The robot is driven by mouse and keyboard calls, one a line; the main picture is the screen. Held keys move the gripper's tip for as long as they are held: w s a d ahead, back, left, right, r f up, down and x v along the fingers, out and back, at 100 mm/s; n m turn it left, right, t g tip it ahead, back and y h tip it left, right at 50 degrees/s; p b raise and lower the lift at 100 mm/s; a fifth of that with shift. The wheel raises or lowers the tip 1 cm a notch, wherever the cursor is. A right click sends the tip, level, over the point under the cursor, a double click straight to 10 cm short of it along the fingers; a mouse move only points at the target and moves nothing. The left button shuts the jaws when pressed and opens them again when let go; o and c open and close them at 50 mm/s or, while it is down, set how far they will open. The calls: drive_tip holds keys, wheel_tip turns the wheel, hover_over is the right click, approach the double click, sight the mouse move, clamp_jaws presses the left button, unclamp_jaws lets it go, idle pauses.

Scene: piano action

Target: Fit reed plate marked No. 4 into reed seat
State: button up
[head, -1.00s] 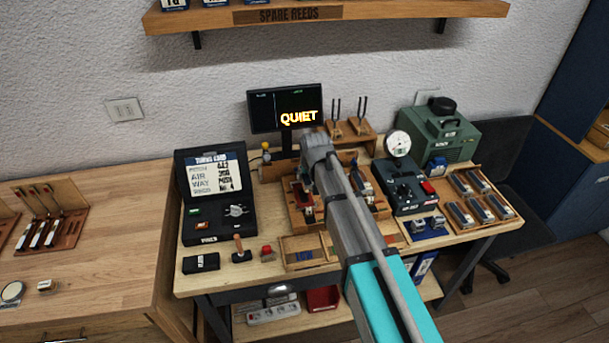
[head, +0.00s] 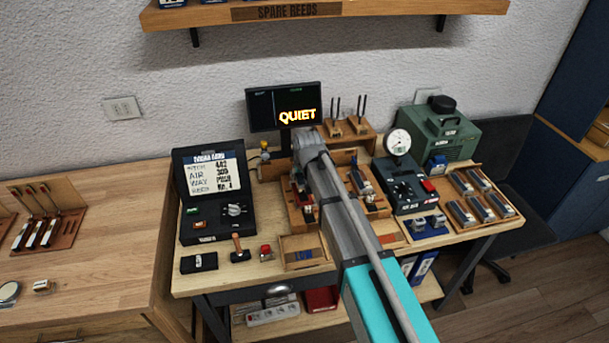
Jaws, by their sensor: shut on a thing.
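My gripper (head: 303,203) points down over the wooden fixture (head: 293,217) in the middle of the bench, left of my forearm. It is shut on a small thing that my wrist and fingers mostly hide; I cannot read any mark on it. The reed seat cannot be made out for certain; the fixture under the gripper is partly covered by my arm. The tuning card (head: 212,173) in the black case lists pitch 442, air 300, way push and reed No. 4.
A screen (head: 284,107) behind reads QUIET. A round gauge (head: 398,143), a black control box (head: 402,185) and a green machine (head: 440,133) stand right of the arm. A tray with several blocks (head: 463,213) is at the right. A wooden-handled stamp (head: 238,247) stands front left.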

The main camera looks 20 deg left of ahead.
sight(302, 194)
drive_tip(key=shift+f+b, duration=2.2)
drive_tip(key=shift+f, duration=0.2)
drive_tip(key=shift+s, duration=0.15)
drive_tip(key=shift+f+b, duration=0.55)
drive_tip(key=shift+f, duration=0.05)
idle(0.9)
idle(0.4)
drive_tip(key=o, duration=1.1)
drive_tip(key=shift+o, duration=0.2)
drive_tip(key=shift+s+r, duration=0.1)
